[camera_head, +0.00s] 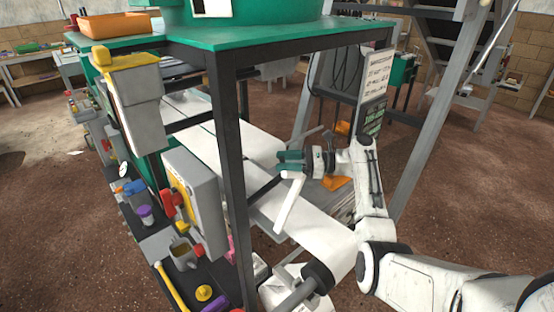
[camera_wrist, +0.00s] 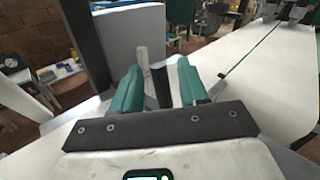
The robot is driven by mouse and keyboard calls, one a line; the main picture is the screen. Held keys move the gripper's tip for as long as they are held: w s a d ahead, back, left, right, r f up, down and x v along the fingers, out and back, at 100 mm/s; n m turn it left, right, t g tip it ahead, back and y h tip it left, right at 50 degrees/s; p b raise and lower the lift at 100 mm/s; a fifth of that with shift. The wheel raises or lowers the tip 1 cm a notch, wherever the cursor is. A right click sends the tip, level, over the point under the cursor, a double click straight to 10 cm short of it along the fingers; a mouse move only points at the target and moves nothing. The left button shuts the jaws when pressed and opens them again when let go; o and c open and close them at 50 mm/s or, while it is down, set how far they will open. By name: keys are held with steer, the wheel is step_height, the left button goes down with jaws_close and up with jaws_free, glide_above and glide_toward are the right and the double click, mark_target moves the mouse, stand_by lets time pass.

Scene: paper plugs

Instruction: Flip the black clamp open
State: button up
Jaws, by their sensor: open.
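My gripper (camera_head: 281,162) is open beside the table frame, above the white paper strip, with its green fingers pointing left. In the wrist view, my gripper (camera_wrist: 160,68) shows its two green fingers spread apart. A short black piece (camera_wrist: 161,86) stands between them, apart from both fingers as seen; it looks like the black clamp, but I cannot be sure. In the head view, a dark bar (camera_head: 266,188) slants from the frame post toward the gripper, below the fingers. I cannot tell whether it is the same part.
A dark frame post (camera_head: 232,180) stands left of my gripper. The white paper strip (camera_head: 318,222) runs below my gripper to a dark roller (camera_head: 318,276). A green tabletop (camera_head: 270,36) is overhead.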

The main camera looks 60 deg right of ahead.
steer(key=shift+x, duration=1.35)
jaws_close()
